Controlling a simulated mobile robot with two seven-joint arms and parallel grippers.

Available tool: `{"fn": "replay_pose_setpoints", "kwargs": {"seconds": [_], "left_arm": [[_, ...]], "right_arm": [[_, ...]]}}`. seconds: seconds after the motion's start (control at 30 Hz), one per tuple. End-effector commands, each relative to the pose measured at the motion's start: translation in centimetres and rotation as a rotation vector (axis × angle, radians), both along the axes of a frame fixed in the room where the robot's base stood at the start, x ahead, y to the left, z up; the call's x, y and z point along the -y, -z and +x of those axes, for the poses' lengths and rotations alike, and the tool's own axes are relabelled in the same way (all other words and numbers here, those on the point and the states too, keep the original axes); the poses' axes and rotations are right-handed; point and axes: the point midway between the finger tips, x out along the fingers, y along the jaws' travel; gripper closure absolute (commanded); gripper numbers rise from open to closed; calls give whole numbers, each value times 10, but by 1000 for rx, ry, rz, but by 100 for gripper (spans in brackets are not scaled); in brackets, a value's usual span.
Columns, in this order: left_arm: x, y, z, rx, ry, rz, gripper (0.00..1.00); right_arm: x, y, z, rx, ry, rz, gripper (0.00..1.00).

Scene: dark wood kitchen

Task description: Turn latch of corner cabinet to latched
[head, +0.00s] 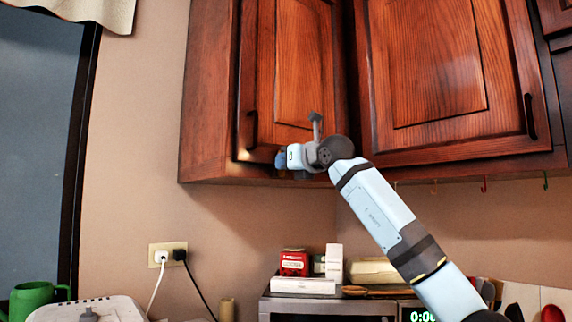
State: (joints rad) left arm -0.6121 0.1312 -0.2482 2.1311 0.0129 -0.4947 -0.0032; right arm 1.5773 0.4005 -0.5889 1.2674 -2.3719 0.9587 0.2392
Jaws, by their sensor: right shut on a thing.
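The corner cabinet (303,70) hangs on the wall in the upper middle of the head view. Its left door looks closed, with a dark vertical handle (251,130) on its left side. My right gripper (281,160) is at the lower edge of this door, to the right of and below the handle. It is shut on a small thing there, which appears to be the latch. The fingers and wrist hide the latch, so I cannot see which way it is turned. My left gripper is not in view.
Another cabinet door (430,70) with a dark handle (529,117) is to the right. Below stand a microwave (328,306), boxes and a red container (294,263). Hooks hang under the right cabinet. A green mug (32,298) is at lower left.

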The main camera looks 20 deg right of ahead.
Motion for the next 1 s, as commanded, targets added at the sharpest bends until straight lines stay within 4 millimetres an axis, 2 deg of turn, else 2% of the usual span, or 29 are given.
{"fn": "replay_pose_setpoints", "kwargs": {"seconds": [0.37,0.4,0.5,0.83,1.0], "left_arm": [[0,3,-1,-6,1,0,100],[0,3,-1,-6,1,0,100],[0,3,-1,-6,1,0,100],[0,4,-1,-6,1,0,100],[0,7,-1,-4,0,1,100]], "right_arm": [[0,0,0,-3,-1,8,100],[0,0,0,-3,0,8,80],[0,0,0,-3,0,8,57],[1,0,-2,-1,0,6,56],[9,1,-21,0,1,5,56]]}}
